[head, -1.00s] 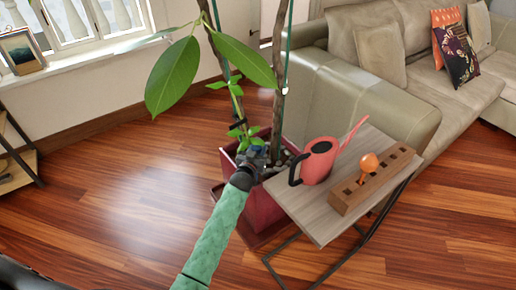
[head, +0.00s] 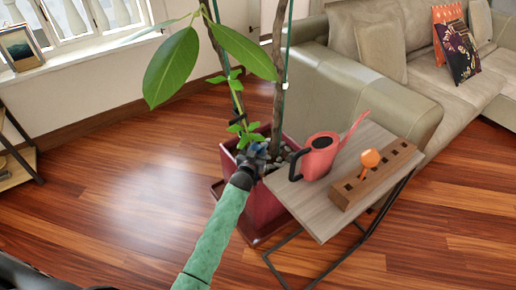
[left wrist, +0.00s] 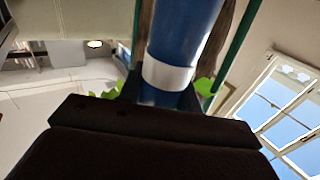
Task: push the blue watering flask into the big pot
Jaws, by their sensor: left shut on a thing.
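The big pot (head: 266,206) is dark red and square, and stands on the floor with a tall plant in it. My left gripper (head: 254,158) is at the pot's near rim, over the soil. It is shut on the blue watering flask (left wrist: 186,38), which fills the upper middle of the left wrist view and has a white band. In the head view the gripper hides most of the flask, and only a small bluish patch shows. I cannot tell how deep the flask's tip sits in the soil. My right gripper is not in view.
A small side table (head: 312,206) stands against the pot's right side. It carries a red watering can (head: 320,158) and a wooden block (head: 372,182) with an orange-topped item (head: 370,158). A sofa (head: 370,95) is behind. The wooden floor left of the pot is clear.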

